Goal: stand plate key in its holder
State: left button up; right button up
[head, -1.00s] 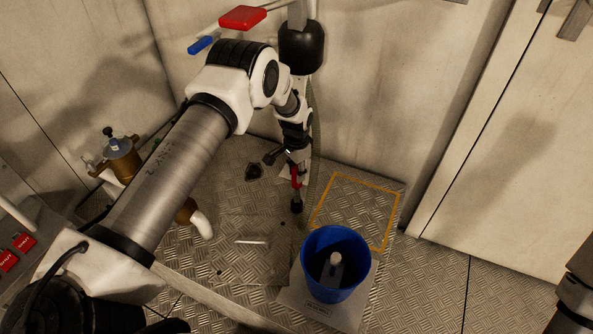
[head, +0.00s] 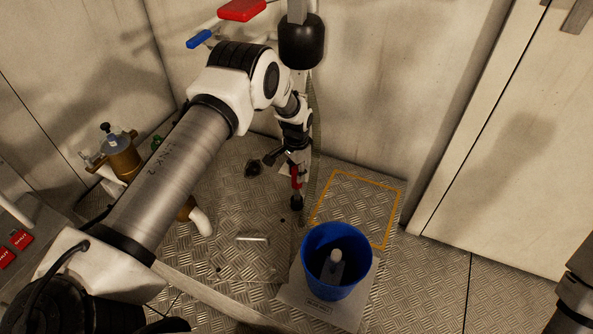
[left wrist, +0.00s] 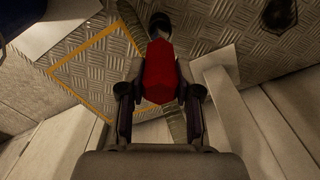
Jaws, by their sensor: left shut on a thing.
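The plate key has a red grip (head: 296,179) and a black lower end (head: 296,202). It hangs upright below my left gripper (head: 294,163), above the metal tread plate. In the left wrist view the red grip (left wrist: 159,75) sits between the two fingers of my left gripper (left wrist: 160,92), which is shut on it. A small black fitting (head: 253,168) on the floor, left of the key, may be the holder; I cannot tell for sure. My right gripper is out of view.
A blue bucket (head: 314,275) with a bottle (head: 334,265) inside stands at the front. A yellow-outlined square (head: 362,178) lies clear to the right. A brass pump body (head: 122,160) is at the left. A wall rises close behind.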

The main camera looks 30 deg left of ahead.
pick_arm(q)
jog(key=shift+f+b, duration=0.9)
jog(key=shift+f, duration=0.45)
jog(key=o, duration=1.1)
jog(key=shift+o, duration=0.2)
notch_tip(320, 180, up, 12)
jog(key=shift+r, duration=0.1)
